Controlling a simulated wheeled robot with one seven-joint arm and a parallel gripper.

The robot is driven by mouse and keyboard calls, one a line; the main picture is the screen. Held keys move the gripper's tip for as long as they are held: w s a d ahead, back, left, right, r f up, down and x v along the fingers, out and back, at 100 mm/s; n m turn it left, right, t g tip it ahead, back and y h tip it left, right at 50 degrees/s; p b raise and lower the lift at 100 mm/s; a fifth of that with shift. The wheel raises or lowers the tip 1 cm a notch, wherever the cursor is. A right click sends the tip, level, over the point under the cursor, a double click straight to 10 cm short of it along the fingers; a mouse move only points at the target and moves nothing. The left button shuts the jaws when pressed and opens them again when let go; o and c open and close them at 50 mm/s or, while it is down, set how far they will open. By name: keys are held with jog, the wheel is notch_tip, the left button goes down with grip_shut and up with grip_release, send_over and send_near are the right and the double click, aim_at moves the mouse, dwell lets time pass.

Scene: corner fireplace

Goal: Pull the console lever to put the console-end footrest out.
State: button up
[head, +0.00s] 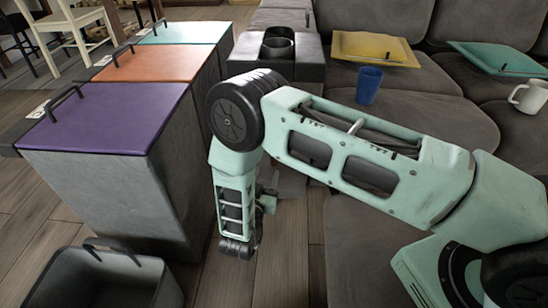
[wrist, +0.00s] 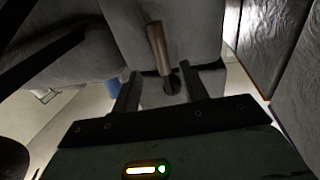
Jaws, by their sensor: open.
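The console (head: 312,72) is grey, with round cup holders in its top, between the coloured-lid bins and the sofa seats. In the wrist view a brown lever (wrist: 157,42) stands out from a grey upholstered face, with a dark round base near its lower end. My gripper (wrist: 169,80) is open, its two dark fingers to either side of the lever's lower end. I cannot tell whether either finger touches it. In the head view the lever is hidden and my arm hangs down in front of the console. I cannot make out the footrest clearly.
Bins with purple (head: 105,115), orange (head: 145,62) and teal (head: 185,32) lids stand left of my arm. An open grey basket (head: 75,280) is in front.

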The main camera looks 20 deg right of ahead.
jog(key=b+x, duration=0.3)
jog(key=x, duration=0.7)
grip_shut()
